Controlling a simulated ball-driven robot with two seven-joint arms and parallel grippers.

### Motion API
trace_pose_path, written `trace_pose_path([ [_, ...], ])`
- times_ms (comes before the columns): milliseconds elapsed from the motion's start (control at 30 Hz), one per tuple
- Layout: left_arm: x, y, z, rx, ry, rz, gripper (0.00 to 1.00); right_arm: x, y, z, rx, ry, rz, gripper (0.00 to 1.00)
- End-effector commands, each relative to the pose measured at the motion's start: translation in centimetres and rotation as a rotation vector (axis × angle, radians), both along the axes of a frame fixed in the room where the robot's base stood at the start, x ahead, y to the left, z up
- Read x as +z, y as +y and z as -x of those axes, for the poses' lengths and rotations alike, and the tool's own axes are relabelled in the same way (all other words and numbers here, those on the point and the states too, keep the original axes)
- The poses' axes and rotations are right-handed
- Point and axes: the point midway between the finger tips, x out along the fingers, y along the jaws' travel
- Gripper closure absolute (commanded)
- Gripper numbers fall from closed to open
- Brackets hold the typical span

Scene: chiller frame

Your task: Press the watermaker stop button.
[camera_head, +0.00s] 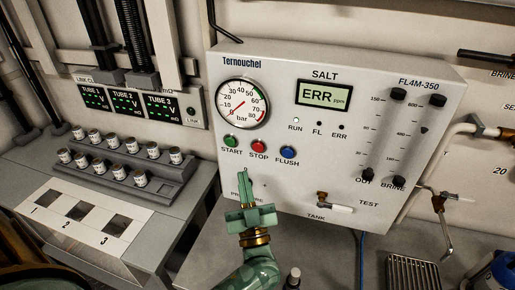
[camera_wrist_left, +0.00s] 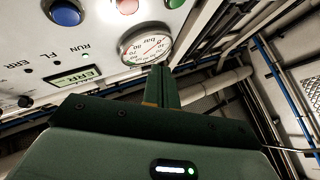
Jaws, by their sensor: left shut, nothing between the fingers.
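The red STOP button (camera_head: 259,147) is on the white Ternouchel watermaker panel (camera_head: 420,75), between the green START button (camera_head: 231,141) and the blue FLUSH button (camera_head: 288,152). My left gripper (camera_head: 246,172) is shut and empty, its fingertips pointing up at the panel just below the START and STOP buttons. I cannot tell how far they are from its face. In the left wrist view the red button (camera_wrist_left: 127,6) is at the top edge, partly cut off, and the shut fingers (camera_wrist_left: 160,85) appear below the gauge. My right gripper is not in view.
The pressure gauge (camera_head: 242,103) and the display (camera_head: 324,94) reading ERR are above the buttons. The RUN light is lit green. A tank/test valve handle (camera_head: 336,207) sticks out at the lower right. A stepped rack (camera_head: 115,188) with several small jars stands at the left.

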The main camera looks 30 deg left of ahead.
Motion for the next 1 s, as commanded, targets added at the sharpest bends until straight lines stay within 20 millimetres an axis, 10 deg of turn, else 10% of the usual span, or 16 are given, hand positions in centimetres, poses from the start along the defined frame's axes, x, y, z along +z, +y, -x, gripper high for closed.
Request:
trace_pose_path([
  [500, -0.1, 1.5, -6.5, 0.000, 0.001, -0.002, 1.00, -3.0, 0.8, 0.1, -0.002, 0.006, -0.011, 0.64],
  [1000, 0.0, 1.8, -7.7, -0.001, 0.000, -0.001, 1.00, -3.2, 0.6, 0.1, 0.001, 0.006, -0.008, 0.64],
])
